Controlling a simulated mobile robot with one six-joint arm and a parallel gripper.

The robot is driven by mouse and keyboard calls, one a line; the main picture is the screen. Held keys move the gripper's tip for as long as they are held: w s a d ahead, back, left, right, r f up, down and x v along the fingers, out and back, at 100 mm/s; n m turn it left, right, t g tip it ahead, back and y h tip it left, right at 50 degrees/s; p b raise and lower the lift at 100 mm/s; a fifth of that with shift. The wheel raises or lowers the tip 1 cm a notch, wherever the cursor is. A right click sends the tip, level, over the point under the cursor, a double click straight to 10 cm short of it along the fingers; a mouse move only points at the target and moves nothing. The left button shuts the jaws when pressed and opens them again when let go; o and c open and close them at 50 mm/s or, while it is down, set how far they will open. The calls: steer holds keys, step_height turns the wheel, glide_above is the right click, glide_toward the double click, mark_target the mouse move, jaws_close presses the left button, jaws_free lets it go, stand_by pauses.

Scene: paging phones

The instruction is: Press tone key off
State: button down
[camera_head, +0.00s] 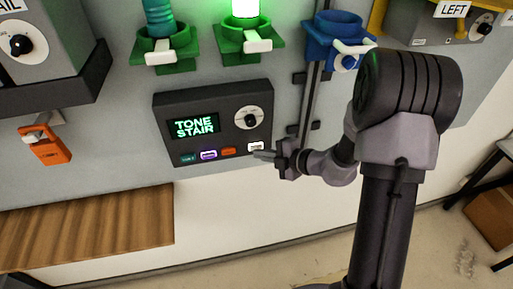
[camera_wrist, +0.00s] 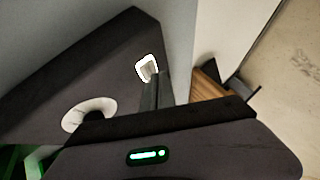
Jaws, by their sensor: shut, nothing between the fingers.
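A dark control panel (camera_head: 178,106) on the wall has a screen (camera_head: 195,127) reading "TONE STAIR" in green and a round white dial (camera_head: 247,118). Along its lower edge are a teal key (camera_head: 187,158), a purple-edged key (camera_head: 208,155), an orange key (camera_head: 229,152) and a white key (camera_head: 256,146). The key labels are too small to read surely. My gripper (camera_head: 264,155) is shut and empty, its tip just below the white key. In the wrist view the white key (camera_wrist: 147,68) is bright, just beyond my fingers (camera_wrist: 151,91); I cannot tell if they touch.
Green holders (camera_head: 165,55) and a blue holder (camera_head: 335,27) are above the panel; one green holder has a glowing green light. An orange handset-like piece (camera_head: 46,145) hangs at the left. A wooden shelf (camera_head: 110,228) juts out below left.

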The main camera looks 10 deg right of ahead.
stand_by(0.4)
steer(key=shift+w+p, duration=0.45)
steer(key=shift+w, duration=0.05)
steer(key=shift+s, duration=0.5)
steer(key=s+p, duration=0.1)
steer(key=s, duration=0.5)
steer(key=shift+a, duration=0.1)
